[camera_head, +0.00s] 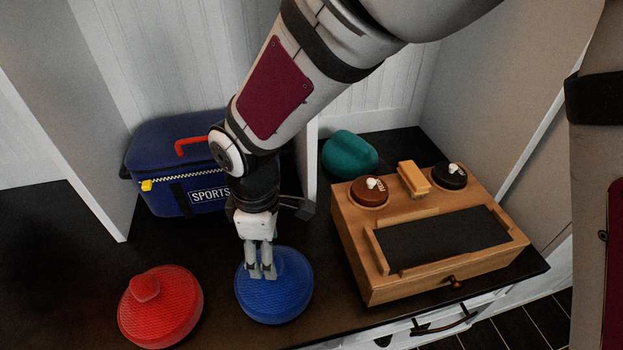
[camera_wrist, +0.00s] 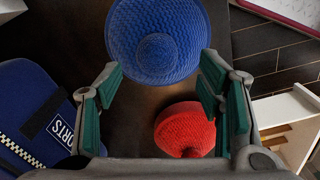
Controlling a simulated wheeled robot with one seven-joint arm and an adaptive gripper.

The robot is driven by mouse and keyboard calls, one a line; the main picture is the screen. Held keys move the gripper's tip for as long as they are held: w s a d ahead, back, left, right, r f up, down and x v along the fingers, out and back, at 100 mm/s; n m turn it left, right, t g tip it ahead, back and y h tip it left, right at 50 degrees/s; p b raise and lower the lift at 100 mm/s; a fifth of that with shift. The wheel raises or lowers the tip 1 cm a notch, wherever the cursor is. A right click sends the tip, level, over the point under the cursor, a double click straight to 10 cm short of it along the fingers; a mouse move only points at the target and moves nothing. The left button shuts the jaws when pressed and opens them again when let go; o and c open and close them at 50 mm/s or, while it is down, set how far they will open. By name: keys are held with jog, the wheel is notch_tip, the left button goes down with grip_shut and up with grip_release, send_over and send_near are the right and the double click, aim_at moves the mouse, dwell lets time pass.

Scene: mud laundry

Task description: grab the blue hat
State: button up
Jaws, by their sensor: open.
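The blue hat (camera_head: 290,297) lies on the dark bench top, a round knitted disc with a raised knob. It also shows at the top of the wrist view (camera_wrist: 158,25), ahead of and between my fingers. My gripper (camera_head: 262,274) points down over the hat's knob in the head view. Its fingers stand apart with nothing between them in the wrist view (camera_wrist: 160,95). The fingertips hide part of the hat in the head view, and I cannot tell whether they touch it.
A red hat (camera_head: 170,310) lies left of the blue one, also in the wrist view (camera_wrist: 185,130). A blue sports bag (camera_head: 160,160) stands behind. A teal hat (camera_head: 350,152) lies at the back.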

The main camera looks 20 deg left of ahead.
jog(key=shift+w+a+f+b, duration=0.1)
jog(key=shift+f+b, duration=0.6)
jog(key=shift+f, duration=0.7)
jog(key=shift+w+a+f+b, duration=0.1)
jog(key=shift+f+b, duration=0.6)
jog(key=shift+f, duration=0.7)
grip_shut()
